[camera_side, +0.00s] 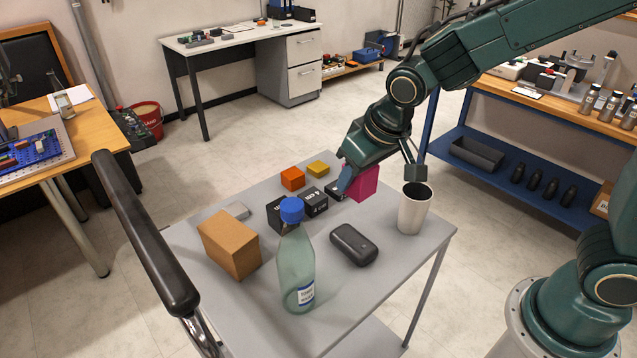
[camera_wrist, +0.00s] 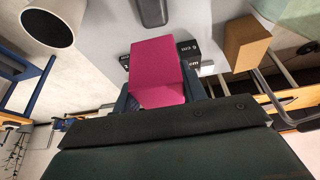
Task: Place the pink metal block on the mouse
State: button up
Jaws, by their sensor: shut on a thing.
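The pink metal block (camera_side: 363,183) is held above the far right part of the grey table; it fills the middle of the wrist view (camera_wrist: 157,72). My gripper (camera_wrist: 160,92) is shut on it, with dark fingers at its two sides. A rounded black object (camera_side: 353,245) lies on the table nearer the side camera, and partly shows at the top of the wrist view (camera_wrist: 153,12). It may be the mouse, but I cannot tell for sure. A small dark thing (camera_side: 334,191) beside the block is partly hidden by my gripper.
A white cup (camera_side: 413,212) stands at the table's right edge. A blue-capped bottle (camera_side: 298,265) and a cardboard box (camera_side: 229,244) stand toward the left front. Black blocks (camera_side: 314,202), an orange block (camera_side: 292,178) and a yellow block (camera_side: 318,169) sit behind. A black handle (camera_side: 140,225) rises at left.

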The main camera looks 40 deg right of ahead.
notch_tip(320, 180, down, 8)
jog(key=shift+f, duration=0.1)
dwell(0.4)
jog(key=shift+f, duration=1.85)
jog(key=shift+f, duration=0.15)
jog(key=o, duration=1.2)
jog(key=shift+v, duration=0.85)
jog(key=v, duration=1)
jog(key=shift+r, duration=0.3)
